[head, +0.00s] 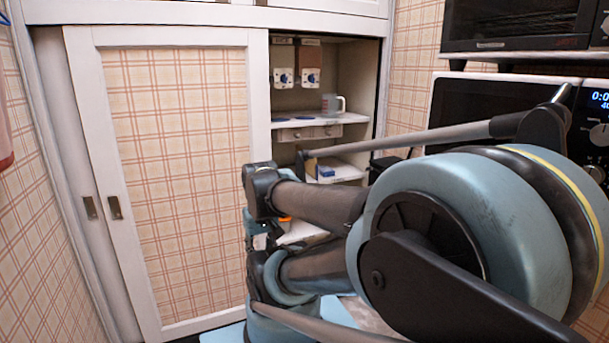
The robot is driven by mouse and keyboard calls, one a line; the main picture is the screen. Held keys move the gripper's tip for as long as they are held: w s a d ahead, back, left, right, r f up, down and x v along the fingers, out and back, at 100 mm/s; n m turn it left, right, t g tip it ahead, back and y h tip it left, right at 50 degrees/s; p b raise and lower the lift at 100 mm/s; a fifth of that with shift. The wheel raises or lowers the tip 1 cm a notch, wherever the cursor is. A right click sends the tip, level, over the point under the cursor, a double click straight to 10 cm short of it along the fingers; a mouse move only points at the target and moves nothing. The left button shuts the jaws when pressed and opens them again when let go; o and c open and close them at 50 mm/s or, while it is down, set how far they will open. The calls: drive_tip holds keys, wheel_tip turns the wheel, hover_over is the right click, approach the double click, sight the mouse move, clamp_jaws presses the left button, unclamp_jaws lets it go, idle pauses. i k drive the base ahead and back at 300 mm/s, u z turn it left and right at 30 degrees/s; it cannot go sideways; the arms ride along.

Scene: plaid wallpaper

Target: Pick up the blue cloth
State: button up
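I cannot make out a blue cloth for certain. Small flat dark blue shapes (311,117) lie on the upper shelf (345,119) inside the open part of the cupboard, too small to identify. A pale blue flat patch (222,334) shows at the bottom edge, below the sliding door; I cannot tell whether it is cloth or part of me. My arm fills the middle and right of the head view and hides much of the lower cupboard. My gripper's fingertips cannot be made out, nor anything held.
A white-framed sliding door (180,180) with plaid panels covers the cupboard's left side. A clear cup (331,105) stands on the upper shelf, and a small blue-and-white box (326,172) on the one below. A microwave (480,100) stands at right, under an oven (515,22).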

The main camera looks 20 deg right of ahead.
sight(325, 170)
drive_tip(key=k, duration=1.9)
drive_tip(key=z, duration=0.6)
drive_tip(key=i, duration=1.7)
